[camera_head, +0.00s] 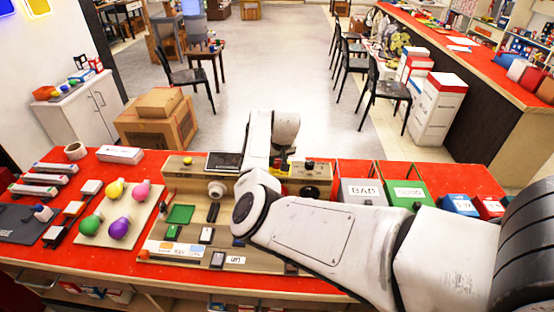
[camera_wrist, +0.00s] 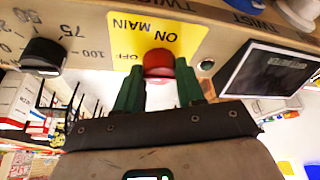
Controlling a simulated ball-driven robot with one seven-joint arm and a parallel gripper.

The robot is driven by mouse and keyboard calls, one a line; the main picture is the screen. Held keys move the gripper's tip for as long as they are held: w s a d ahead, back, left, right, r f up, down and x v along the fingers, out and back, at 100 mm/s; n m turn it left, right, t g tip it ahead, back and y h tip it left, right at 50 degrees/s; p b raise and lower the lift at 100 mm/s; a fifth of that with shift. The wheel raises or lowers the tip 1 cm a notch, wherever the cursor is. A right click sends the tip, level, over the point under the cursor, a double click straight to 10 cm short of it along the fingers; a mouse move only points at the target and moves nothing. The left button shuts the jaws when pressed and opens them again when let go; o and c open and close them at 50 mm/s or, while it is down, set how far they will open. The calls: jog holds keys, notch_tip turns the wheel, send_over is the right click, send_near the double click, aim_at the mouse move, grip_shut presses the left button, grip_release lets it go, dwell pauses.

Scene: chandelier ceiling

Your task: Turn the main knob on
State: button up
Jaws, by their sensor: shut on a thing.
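The main knob (camera_wrist: 159,58) is red and round. It sits on a yellow label reading ON, MAIN and OFF, which appears upside down in the wrist view. My gripper (camera_wrist: 158,70) has its green fingers on either side of the knob and is shut on it. The knob's pointer direction cannot be told. In the head view, the beige control panel (camera_head: 184,172) stands at the back of the red bench, and my arm hides most of the knob area.
A black dial (camera_wrist: 43,55) and a dark screen (camera_wrist: 268,72) flank the knob on the panel. A BAD bin (camera_head: 362,191) and a green bin (camera_head: 408,193) stand right of the panel. Coloured bulbs (camera_head: 119,228) lie on a board at left.

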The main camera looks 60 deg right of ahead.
jog(key=shift+m, duration=0.3)
jog(key=m+b, duration=0.1)
jog(key=m+g+b, duration=0.1)
jog(key=m+b, duration=0.1)
jog(key=shift+w+f+m+h, duration=0.2)
jog(key=shift+m+h, duration=0.1)
jog(key=shift+h, duration=0.1)
jog(key=m+g+b, duration=0.2)
jog(key=m+b, duration=0.2)
jog(key=shift+m+h, duration=0.3)
jog(key=m+g+b, duration=0.1)
jog(key=m+b, duration=0.1)
jog(key=m+g+b, duration=0.1)
jog(key=m+b, duration=0.2)
jog(key=shift+w, duration=0.2)
jog(key=shift+w+r+m+g+y+b, duration=0.1)
jog(key=shift+m+g+y+b, duration=0.25)
jog(key=shift+m+b, duration=0.65)
jog(key=shift+r+m+g+y+b, duration=0.1)
jog(key=shift+m+g+y+b, duration=0.2)
jog(key=shift+m+b, duration=0.65)
jog(key=shift+m, duration=0.25)
jog(key=o, duration=1)
jog(key=shift+r, duration=0.1)
jog(key=b+v, duration=0.1)
jog(key=v, duration=0.9)
jog(key=shift+w+r, duration=0.15)
jog(key=shift+r, duration=0.15)
